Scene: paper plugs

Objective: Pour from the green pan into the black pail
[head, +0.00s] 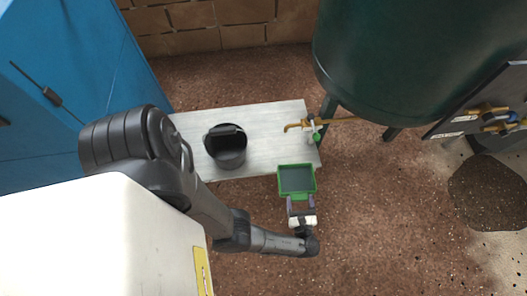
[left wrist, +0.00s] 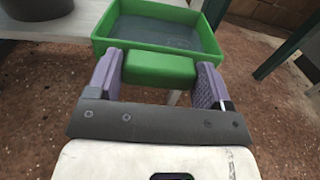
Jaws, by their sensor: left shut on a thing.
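The green pan (head: 296,167) is a shallow rectangular pan with a dark grey floor. In the left wrist view the pan (left wrist: 100,45) has a green block-like handle at its near side. My left gripper (head: 301,205) is shut on that handle, its purple fingers on either side in the left wrist view (left wrist: 158,75). The pan looks about level at the table's right front corner. The black pail (head: 230,158) stands upright on the table, left of the pan and apart from it. Its inside is dark, so its contents cannot be told. My right gripper is not in view.
The pale table (head: 262,120) is clear between pail and pan. A brass tap (head: 297,126) reaches over its right end from a large green tank (head: 415,60). A blue cabinet (head: 70,60) stands at left, a brick wall (head: 205,28) behind.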

